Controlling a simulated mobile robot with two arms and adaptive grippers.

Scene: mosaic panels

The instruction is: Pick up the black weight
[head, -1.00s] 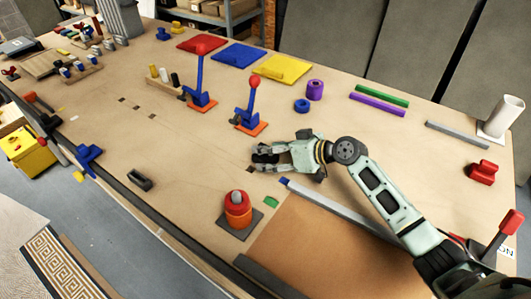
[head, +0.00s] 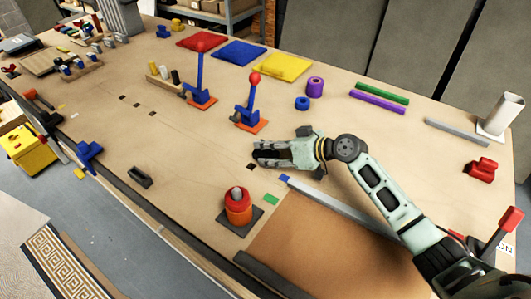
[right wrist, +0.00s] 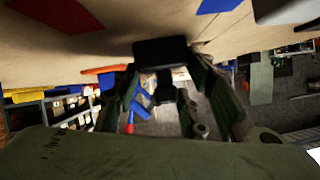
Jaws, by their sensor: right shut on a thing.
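My right gripper (head: 262,154) is low over the middle of the workbench (head: 190,165), its fingers pointing left. It is shut on the black weight (right wrist: 160,50), a dark block between the fingers in the right wrist view. In the head view the weight is mostly hidden by the fingers, with only a dark patch between them. Whether it touches the bench is hard to tell. My left gripper is not in view.
Blue levers with red knobs (head: 254,78) stand behind the gripper. A red-orange cylinder on a dark base (head: 238,208) stands in front. A grey bar (head: 335,205) lies to the right. Purple pieces (head: 315,86) are at the back. The bench left of the gripper is fairly clear.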

